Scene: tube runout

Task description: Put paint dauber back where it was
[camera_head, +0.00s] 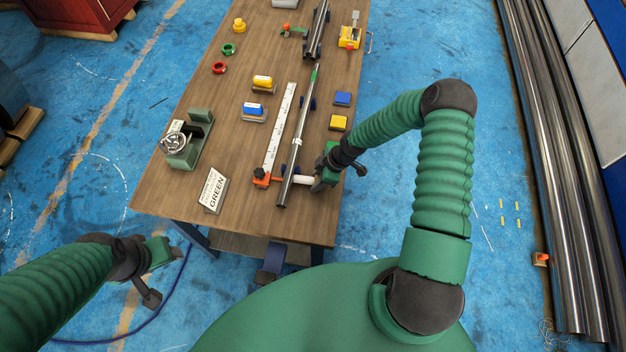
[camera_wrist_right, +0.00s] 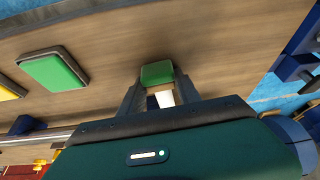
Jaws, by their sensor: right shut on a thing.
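My right gripper (camera_head: 324,178) is over the near right part of the table, beside the near end of the long grey tube (camera_head: 298,130). It is shut on the paint dauber, whose white part (camera_head: 303,179) points left toward the tube; I cannot tell if they touch. In the right wrist view the dauber's green block (camera_wrist_right: 157,73) and white part show between the fingers. The tube lies on blue supports, and its far end is green. A green pad (camera_wrist_right: 55,70) lies near the gripper. My left gripper (camera_head: 160,262) hangs off the table's left side; its jaws are unclear.
Yellow (camera_head: 338,122) and blue (camera_head: 342,99) pads lie right of the tube. A white ruler (camera_head: 279,130) with an orange end runs along its left. A "GREEN" sign (camera_head: 213,190) and a green fixture (camera_head: 188,140) stand at left. Bare wood (camera_head: 170,200) shows at the table's near left.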

